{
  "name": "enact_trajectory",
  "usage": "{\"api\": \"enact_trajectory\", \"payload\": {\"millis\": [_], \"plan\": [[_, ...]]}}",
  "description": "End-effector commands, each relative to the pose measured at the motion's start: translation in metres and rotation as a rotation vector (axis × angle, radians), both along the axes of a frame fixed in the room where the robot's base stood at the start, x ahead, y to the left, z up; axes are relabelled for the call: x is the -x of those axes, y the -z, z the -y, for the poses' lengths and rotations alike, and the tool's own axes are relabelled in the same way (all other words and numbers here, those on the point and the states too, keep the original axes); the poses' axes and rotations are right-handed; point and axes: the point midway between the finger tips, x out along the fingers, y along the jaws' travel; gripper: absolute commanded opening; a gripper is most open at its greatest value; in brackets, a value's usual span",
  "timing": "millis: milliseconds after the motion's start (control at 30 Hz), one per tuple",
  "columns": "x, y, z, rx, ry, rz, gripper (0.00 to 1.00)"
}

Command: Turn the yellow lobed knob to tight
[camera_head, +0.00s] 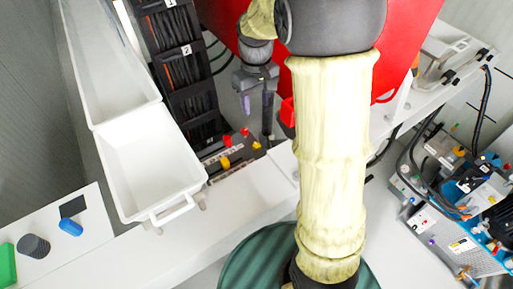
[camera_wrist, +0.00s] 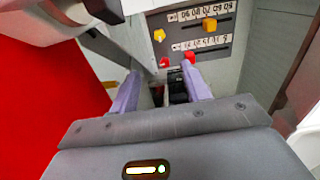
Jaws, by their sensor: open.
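A small yellow knob (camera_wrist: 159,35) with an uneven, lobed-looking outline is on a grey panel in the wrist view. It appears in the head view as a small yellow spot (camera_head: 256,145); its lobes cannot be made out there. A larger orange-yellow knob (camera_wrist: 209,25) sits to its right in the wrist view, between printed scales. My gripper (camera_head: 257,105) points down with its two purple fingers apart and nothing visible between them. In the wrist view my gripper (camera_wrist: 161,70) is short of the panel, apart from the yellow knob. The knob's turn position is unclear.
Two red knobs (camera_wrist: 190,57) (camera_wrist: 164,62) sit near the fingertips in the wrist view. Black numbered racks (camera_head: 181,62) and white bins (camera_head: 150,165) stand left of the panel in the head view. A large red body (camera_head: 415,30) lies behind the arm. A cabled machine (camera_head: 460,190) stands right.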

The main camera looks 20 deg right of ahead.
Motion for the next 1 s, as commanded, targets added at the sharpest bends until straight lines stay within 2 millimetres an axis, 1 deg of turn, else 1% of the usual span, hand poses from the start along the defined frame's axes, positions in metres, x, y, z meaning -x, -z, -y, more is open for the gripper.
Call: {"api": "enact_trajectory", "payload": {"millis": [267, 367, 467, 567, 1000], "plan": [[0.0, -0.001, 0.001, 0.0, 0.002, 0.0, 0.47], [0.0, 0.002, 0.001, 0.0, 0.002, -0.001, 0.47], [0.0, 0.009, 0.002, 0.0, 0.003, -0.003, 0.47], [0.001, 0.023, 0.002, 0.0, 0.004, -0.004, 0.47], [0.001, 0.099, 0.002, 0.001, 0.003, -0.006, 0.47]]}}
